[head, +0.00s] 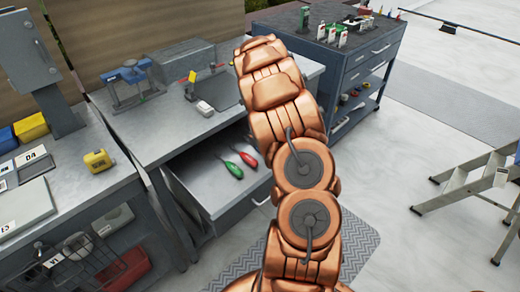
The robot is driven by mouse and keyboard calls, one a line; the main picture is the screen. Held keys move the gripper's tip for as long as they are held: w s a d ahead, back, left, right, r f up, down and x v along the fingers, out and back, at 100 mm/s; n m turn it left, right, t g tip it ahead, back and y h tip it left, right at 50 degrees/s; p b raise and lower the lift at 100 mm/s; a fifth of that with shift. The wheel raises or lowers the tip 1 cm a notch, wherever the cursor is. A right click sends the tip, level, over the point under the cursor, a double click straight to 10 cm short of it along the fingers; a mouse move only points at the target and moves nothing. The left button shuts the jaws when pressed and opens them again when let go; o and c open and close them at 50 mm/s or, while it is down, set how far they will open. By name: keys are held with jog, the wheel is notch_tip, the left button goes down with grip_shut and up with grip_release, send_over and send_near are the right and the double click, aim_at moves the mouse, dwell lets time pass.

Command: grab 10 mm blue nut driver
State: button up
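I cannot make out a 10 mm blue nut driver for certain in the head view. The open drawer (212,185) under the middle bench holds a green-handled tool (232,168) and a red-handled tool (249,159) lying side by side. Small tools with coloured handles (384,11) are at the far side of the tool cart (345,55), too small to identify. My copper-coloured arm rises through the middle of the view and covers part of the drawer and bench. My gripper is not visible.
A bench vise (130,80) and a grey box (183,62) stand on the middle bench. A yellow tape measure (97,160) lies on the left bench. A stepladder (475,183) stands at right. Floor between the cart and ladder is clear.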

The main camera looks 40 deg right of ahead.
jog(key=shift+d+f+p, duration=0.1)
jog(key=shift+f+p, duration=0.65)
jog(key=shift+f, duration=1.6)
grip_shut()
